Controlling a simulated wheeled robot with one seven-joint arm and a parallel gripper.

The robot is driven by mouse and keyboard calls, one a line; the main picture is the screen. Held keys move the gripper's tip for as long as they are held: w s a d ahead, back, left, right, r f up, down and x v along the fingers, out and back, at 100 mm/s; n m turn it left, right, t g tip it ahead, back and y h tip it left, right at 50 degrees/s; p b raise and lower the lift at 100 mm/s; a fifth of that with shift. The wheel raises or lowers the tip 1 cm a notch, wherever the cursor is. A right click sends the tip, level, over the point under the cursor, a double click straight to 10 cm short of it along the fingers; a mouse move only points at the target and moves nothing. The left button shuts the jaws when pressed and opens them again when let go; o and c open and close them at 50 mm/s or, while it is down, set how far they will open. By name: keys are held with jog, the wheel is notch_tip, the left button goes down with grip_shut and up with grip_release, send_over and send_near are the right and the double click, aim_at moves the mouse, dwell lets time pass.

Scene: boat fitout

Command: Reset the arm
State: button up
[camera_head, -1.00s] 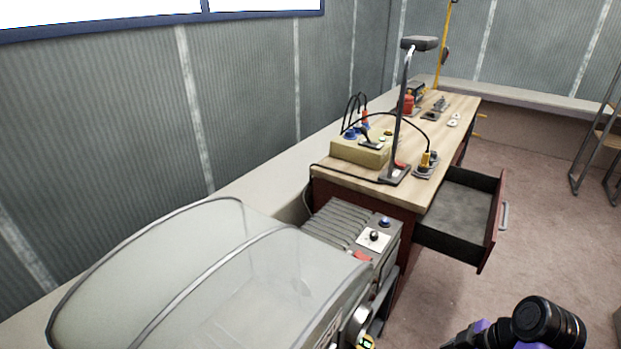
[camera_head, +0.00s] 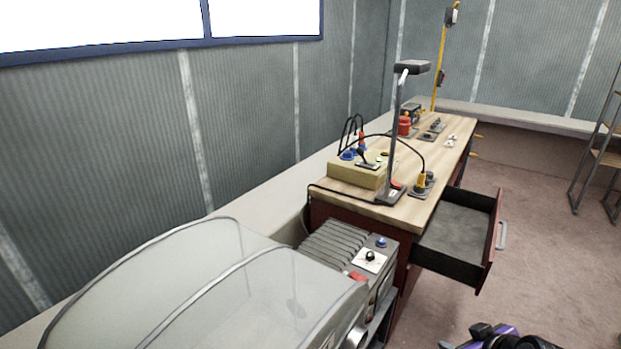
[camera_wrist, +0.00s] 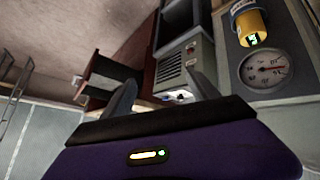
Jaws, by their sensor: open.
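My gripper (camera_wrist: 163,95) shows in the wrist view with its two dark fingers apart and nothing between them. Beyond the fingers are a grey ribbed unit with a white switch plate and the workbench. In the head view only part of my arm, purple and black, shows at the bottom edge right of centre. The fingers are not visible there. My arm is over the floor side, in front of the open drawer (camera_head: 455,232), and apart from it.
The wooden workbench (camera_head: 418,208) carries a lamp (camera_head: 393,130), a beige box (camera_head: 357,174) and plugs. A clear-covered machine (camera_head: 190,285) and the ribbed unit (camera_head: 345,248) stand nearer. A gauge (camera_wrist: 265,69) and yellow cylinder (camera_wrist: 251,27) show in the wrist view. Floor (camera_head: 545,250) at right is open.

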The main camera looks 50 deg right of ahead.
jog(key=w+a+r+m+t+h, duration=0.1)
jog(key=w+a+r+t+h, duration=0.2)
jog(key=a, duration=0.6)
jog(key=w+a+r+m+t+h, duration=0.1)
jog(key=w+a+r+t, duration=0.25)
jog(key=a+r, duration=0.35)
jog(key=s+a+n+t+y, duration=0.1)
jog(key=s+a+n+y, duration=0.2)
jog(key=a, duration=0.7)
jog(key=s+a+n+t+y, duration=0.1)
jog(key=s+a+n+y, duration=0.3)
jog(key=a+y, duration=0.3)
jog(key=a, duration=0.2)
jog(key=shift+s+a+f, duration=0.2)
jog(key=shift+s+a, duration=0.15)
jog(key=shift+s, duration=0.05)
jog(key=shift+t, duration=0.25)
